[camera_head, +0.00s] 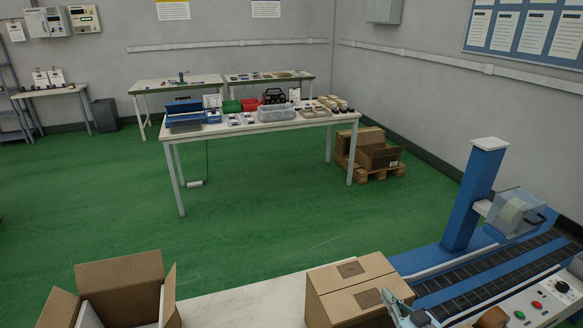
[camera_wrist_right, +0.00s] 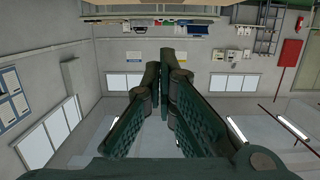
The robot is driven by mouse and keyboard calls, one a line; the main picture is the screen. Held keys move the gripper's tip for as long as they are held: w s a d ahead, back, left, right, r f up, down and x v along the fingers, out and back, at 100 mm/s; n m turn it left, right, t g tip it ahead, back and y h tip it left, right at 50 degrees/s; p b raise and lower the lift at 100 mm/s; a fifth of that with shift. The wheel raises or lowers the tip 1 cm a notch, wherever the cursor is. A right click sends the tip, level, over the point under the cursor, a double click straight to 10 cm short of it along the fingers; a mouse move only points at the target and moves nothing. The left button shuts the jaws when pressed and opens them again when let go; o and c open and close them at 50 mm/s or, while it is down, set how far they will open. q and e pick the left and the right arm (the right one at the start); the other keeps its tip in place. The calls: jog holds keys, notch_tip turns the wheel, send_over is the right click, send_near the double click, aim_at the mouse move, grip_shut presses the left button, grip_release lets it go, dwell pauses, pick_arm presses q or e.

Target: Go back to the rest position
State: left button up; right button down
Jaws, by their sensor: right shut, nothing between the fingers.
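My right gripper (camera_head: 393,303) shows at the bottom edge of the head view, just right of a closed cardboard box. Its dark green fingers fill the middle of the right wrist view (camera_wrist_right: 167,58). The fingertips are together with nothing between them. My left gripper is in neither view.
The closed box (camera_head: 355,290) and an open cardboard box (camera_head: 122,283) are at the near table (camera_head: 245,305). A blue conveyor machine (camera_head: 474,205) with control buttons stands at right. A loaded worktable (camera_head: 255,127) stands farther off, with green floor between.

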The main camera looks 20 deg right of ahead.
jog(key=s+f+n+g+h, duration=0.1)
jog(key=s+f+g, duration=0.4)
jog(key=s+f, duration=0.65)
jog(key=s+f+g+h, duration=0.2)
jog(key=s+f+g, duration=0.3)
jog(key=s+f, duration=0.7)
jog(key=s+a+f+g+y, duration=0.2)
jog(key=s+a+f+g, duration=0.2)
jog(key=s+a+f, duration=0.8)
jog(key=s+a, duration=0.3)
jog(key=shift+a+f+g+b, duration=0.15)
jog(key=shift+a+g+b, duration=0.05)
jog(key=shift+g+b, duration=0.2)
